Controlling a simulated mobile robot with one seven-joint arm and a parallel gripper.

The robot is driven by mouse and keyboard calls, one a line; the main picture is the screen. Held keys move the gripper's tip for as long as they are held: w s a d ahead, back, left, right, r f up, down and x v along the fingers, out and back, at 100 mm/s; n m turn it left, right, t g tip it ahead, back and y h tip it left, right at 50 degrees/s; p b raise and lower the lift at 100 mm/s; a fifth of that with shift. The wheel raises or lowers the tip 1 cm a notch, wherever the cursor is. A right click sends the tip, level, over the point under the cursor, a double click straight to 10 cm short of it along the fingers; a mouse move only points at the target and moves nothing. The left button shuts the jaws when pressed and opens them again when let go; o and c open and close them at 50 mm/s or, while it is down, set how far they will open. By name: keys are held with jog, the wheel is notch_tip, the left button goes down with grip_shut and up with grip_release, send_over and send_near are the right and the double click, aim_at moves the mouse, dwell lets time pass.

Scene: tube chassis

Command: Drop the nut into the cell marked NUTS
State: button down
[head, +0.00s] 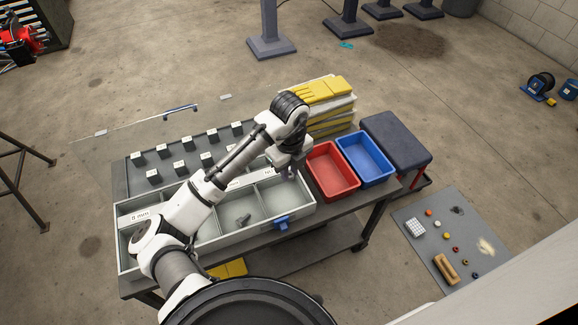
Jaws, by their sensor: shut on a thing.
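My white arm reaches over a grey compartment tray (210,243) on a workbench. My gripper (289,172) points down above the tray's right end, near the rightmost cell. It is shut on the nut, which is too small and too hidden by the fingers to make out. The left label (145,217) and the partly hidden right label (266,172) are too small to read for sure. A dark bolt-like part (243,220) lies in a middle cell. My arm hides parts of the left cells.
A blue clip (282,223) sits on the tray's front wall. A red bin (331,171) and a blue bin (365,159) stand right of the tray. Yellow-and-white stacked items (325,103) rise behind my gripper.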

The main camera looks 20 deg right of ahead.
notch_tip(320, 180, down, 3)
jog(key=shift+b, duration=0.75)
jog(key=c, duration=1.2)
grip_release()
jog(key=shift+c, duration=0.2)
notch_tip(320, 180, up, 14)
jog(key=shift+f, duration=0.1)
